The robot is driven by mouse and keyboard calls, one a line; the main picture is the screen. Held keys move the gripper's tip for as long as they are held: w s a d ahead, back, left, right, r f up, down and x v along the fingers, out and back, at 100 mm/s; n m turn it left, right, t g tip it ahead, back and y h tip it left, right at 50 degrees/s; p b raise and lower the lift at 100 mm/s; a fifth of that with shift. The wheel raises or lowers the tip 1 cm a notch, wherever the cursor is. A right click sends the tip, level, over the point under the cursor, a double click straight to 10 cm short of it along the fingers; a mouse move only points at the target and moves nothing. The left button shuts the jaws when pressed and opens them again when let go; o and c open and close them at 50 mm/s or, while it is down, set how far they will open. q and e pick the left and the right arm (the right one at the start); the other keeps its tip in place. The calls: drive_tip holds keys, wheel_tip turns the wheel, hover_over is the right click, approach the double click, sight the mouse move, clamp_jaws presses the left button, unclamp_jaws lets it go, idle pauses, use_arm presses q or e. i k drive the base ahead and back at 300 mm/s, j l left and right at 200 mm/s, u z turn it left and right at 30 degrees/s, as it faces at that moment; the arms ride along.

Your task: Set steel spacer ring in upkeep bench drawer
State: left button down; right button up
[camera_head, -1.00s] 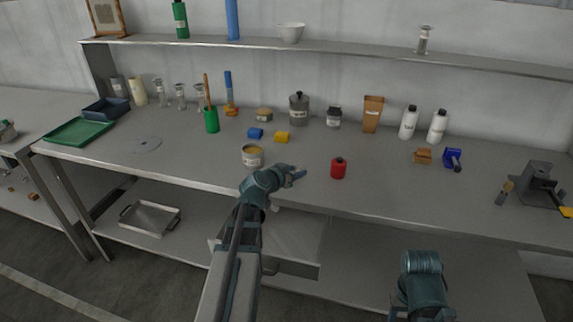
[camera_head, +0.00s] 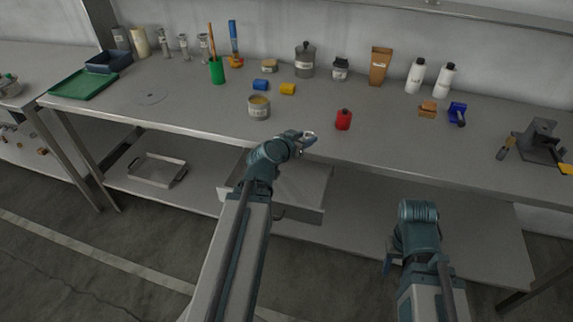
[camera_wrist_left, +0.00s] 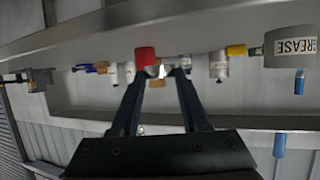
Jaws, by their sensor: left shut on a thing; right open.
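My left gripper (camera_head: 304,138) is shut on the steel spacer ring (camera_head: 309,137), a small shiny ring at its fingertips. It is near the bench's front edge, beyond the drawer in the picture. In the left wrist view the fingers (camera_wrist_left: 164,78) converge on it, and the ring is hard to make out. The upkeep bench drawer (camera_head: 312,188) stands pulled out under the bench top, with a pale, empty-looking inside. My left arm covers its left part. My right gripper (camera_head: 389,263) is open, low in front of the bench, and mostly hidden by its own wrist.
On the bench top (camera_head: 200,112), a red container (camera_head: 343,120) stands right of my left gripper and a grease tin (camera_head: 259,107) stands to its left. A metal tray (camera_head: 157,170) is on the lower shelf.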

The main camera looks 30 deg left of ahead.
sight(290, 180)
drive_tip(key=l+u, duration=0.1)
drive_tip(key=u, duration=0.25)
drive_tip(key=l+u, duration=0.15)
drive_tip(key=u, duration=0.25)
drive_tip(key=i+l+u, duration=0.1)
drive_tip(key=u, duration=0.25)
drive_tip(key=l+u, duration=0.15)
drive_tip(key=l, duration=0.35)
drive_tip(key=k+l+u, duration=0.15)
drive_tip(key=l, duration=0.3)
drive_tip(key=l+u, duration=0.15)
drive_tip(key=l, duration=0.3)
drive_tip(key=k+l+u, duration=0.15)
drive_tip(key=l, duration=0.3)
